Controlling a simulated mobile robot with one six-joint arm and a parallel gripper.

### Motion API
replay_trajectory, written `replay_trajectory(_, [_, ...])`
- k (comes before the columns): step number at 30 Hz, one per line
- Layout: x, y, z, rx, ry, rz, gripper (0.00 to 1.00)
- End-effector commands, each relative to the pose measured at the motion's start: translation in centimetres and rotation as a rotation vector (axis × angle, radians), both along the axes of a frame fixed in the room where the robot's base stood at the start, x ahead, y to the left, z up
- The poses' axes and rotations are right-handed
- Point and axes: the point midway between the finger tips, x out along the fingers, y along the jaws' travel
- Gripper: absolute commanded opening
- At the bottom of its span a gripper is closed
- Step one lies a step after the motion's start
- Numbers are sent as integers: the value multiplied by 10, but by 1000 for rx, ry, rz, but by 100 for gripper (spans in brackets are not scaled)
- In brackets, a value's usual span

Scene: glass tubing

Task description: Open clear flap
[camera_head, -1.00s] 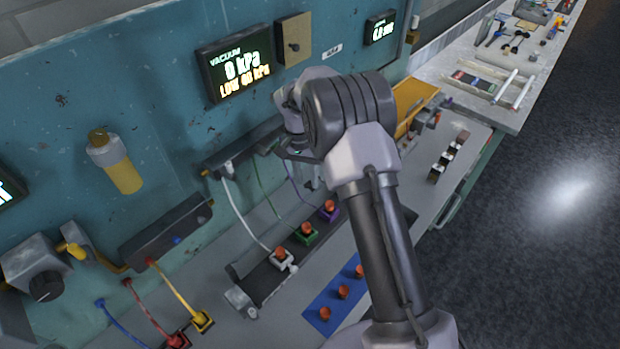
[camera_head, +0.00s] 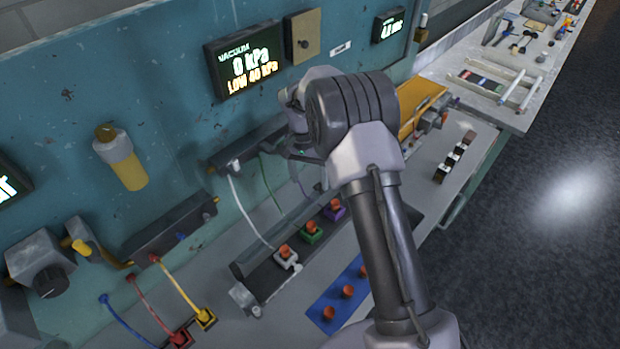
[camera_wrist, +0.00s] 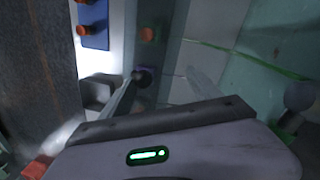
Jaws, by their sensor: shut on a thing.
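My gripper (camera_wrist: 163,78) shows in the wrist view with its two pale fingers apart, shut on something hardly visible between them. It appears to be the clear flap, whose outline I cannot make out. A dark block (camera_wrist: 146,78) lies at the left fingertip, over the dark strip with an orange knob (camera_wrist: 150,34). That knob looks dull, perhaps seen through clear material. In the head view my arm hides the fingertips.
A dark rail (camera_head: 262,285) holds orange-knobbed white (camera_head: 286,260), green (camera_head: 312,234) and purple (camera_head: 334,209) blocks. A blue plate (camera_head: 335,308) with orange knobs lies in front. Hoses run to the wall manifold (camera_head: 250,145). A yellow unit (camera_head: 420,105) stands behind my arm.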

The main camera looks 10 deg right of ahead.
Motion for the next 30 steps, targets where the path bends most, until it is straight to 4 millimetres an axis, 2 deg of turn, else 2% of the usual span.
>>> replay_trajectory(8, [2, 1, -2, 0, -5, 5, 47])
replay_trajectory(11, [2, 1, 4, 1, -7, 5, 47])
replay_trajectory(14, [3, 2, 22, 1, -8, 5, 47])
replay_trajectory(24, [8, 8, 117, 2, -10, 2, 47])
replay_trajectory(30, [10, 11, 163, 1, -9, 1, 47])
